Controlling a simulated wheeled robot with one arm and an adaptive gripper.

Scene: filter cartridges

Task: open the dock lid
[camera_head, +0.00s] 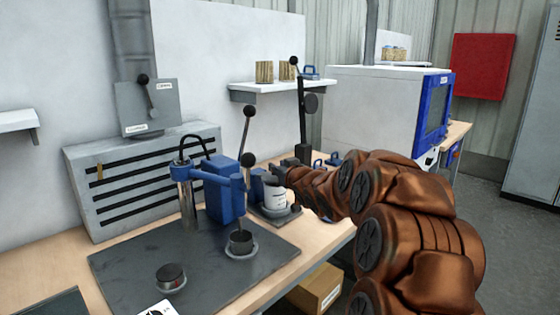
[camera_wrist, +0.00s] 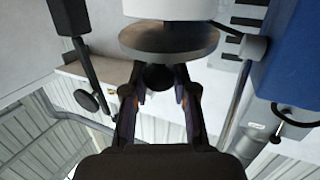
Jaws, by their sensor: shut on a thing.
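A grey disc that looks like the dock lid (camera_wrist: 150,38) shows in the wrist view, with a dark round knob (camera_wrist: 158,78) on it. The disc lies against the end of a white cylinder (camera_wrist: 170,8). My gripper (camera_wrist: 162,96) has its two fingers on either side of the knob and is shut on it. In the head view my gripper (camera_head: 280,169) is at the top of the white labelled cartridge (camera_head: 275,198), beside the blue dock body (camera_head: 256,184). There the gripper and arm hide the lid and knob.
A blue press (camera_head: 224,190) with a ball-ended lever stands left of the dock on a dark mat (camera_head: 140,272). A black post (camera_head: 301,125) with a disc rises close behind my gripper. A slotted grey box (camera_head: 140,175) stands at the back.

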